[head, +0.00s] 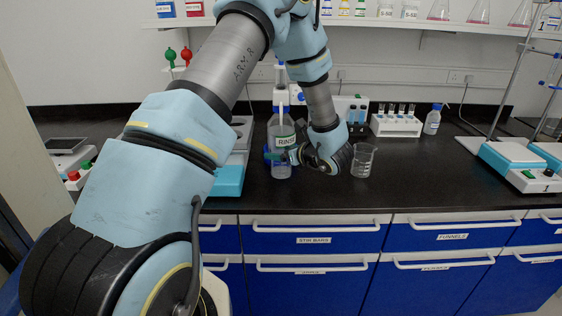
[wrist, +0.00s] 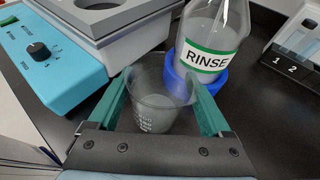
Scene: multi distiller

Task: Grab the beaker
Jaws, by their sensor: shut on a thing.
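A clear glass beaker (wrist: 152,113) with white markings stands between the two green fingers of my gripper (wrist: 160,82) in the wrist view. The fingers close on its sides, and its open rim faces up. In the head view my gripper (head: 276,157) is low over the black bench, pointing left, in front of the RINSE bottle. Another clear beaker (head: 362,161) stands upright on the bench to the right of my wrist.
The RINSE bottle (head: 282,136) is close behind the held beaker; it also shows in the wrist view (wrist: 207,45). A teal-fronted device (wrist: 50,48) is to the left. A white rack (head: 396,125) and small bottle (head: 432,120) stand behind right.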

